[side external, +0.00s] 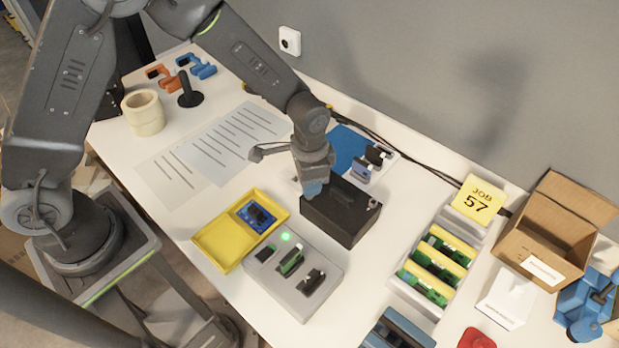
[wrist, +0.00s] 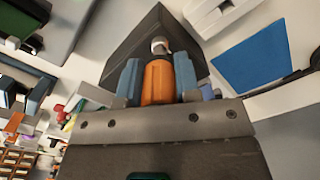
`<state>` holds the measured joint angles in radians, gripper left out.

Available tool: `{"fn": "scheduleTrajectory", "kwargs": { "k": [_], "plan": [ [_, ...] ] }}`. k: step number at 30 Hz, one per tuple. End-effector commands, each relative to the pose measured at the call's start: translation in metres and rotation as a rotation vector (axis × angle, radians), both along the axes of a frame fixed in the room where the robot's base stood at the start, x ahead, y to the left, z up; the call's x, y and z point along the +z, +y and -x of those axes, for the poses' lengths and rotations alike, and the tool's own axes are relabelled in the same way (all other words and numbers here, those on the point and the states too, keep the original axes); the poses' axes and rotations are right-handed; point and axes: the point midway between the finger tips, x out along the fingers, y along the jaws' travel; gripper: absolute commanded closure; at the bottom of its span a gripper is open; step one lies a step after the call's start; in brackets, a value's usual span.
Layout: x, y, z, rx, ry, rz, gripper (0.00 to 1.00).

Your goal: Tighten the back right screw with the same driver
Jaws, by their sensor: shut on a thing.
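My gripper (wrist: 157,82) is shut on the driver (wrist: 158,84), whose orange handle shows between the blue fingers in the wrist view. The driver's tip is hidden there. In the side view my gripper (side external: 314,188) is over the rear left part of a black box (side external: 345,212) on the table, and the driver is hidden by the fingers. The box also shows in the wrist view (wrist: 125,45), right behind the driver. I cannot make out the screws, or whether the driver touches one.
A grey fixture with a lit green lamp (side external: 306,287) and a yellow tray (side external: 222,240) stand in front of the box. A rack of green boards (side external: 434,268) and an open carton (side external: 545,235) are at right. Papers (side external: 213,150) lie flat at left.

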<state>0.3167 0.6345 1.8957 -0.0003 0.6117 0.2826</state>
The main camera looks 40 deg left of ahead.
Motion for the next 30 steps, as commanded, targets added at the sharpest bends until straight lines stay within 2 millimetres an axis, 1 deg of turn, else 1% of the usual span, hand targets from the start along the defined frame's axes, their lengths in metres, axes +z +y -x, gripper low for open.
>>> {"fn": "scheduleTrajectory", "kwargs": {
  "k": [3,27,30],
  "plan": [
    [0.0003,-0.0002,-0.0001,-0.167,-0.001,0.001,0.96],
    [0.0005,-0.0003,0.0001,-1.324,-0.001,0.001,0.96],
    [0.0005,-0.0002,0.0002,-1.406,-0.001,0.001,0.96]
  ]
}}
